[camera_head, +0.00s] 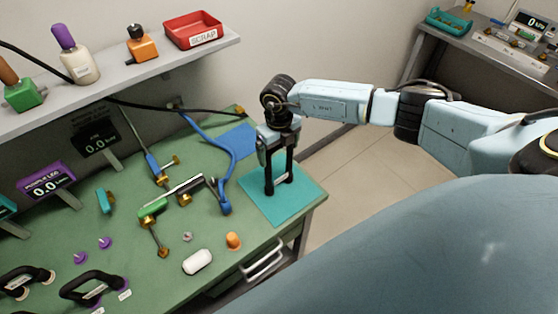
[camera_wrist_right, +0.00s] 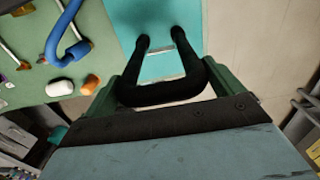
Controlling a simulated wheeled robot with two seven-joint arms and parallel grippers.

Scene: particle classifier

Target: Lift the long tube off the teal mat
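The teal mat (camera_head: 258,205) lies at the right end of the green bench, and it also shows in the right wrist view (camera_wrist_right: 125,12). My right gripper (camera_head: 280,184) points down over the mat, its two dark fingers apart and their tips close to the surface. A thin, pale grey piece (camera_head: 281,182), perhaps the long tube, shows between the fingertips. In the right wrist view a short pale line (camera_wrist_right: 162,48) spans the gap between the fingers (camera_wrist_right: 162,40). I cannot tell whether it touches them. My left gripper is not in view.
A blue hose (camera_head: 226,165) curves left of the mat. A green-and-silver tool (camera_head: 180,195), an orange peg (camera_head: 233,240) and a white block (camera_head: 198,261) lie further left. A shelf (camera_head: 130,68) with bottles and a red scrap tray (camera_head: 193,28) is above. Open floor is right of the mat.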

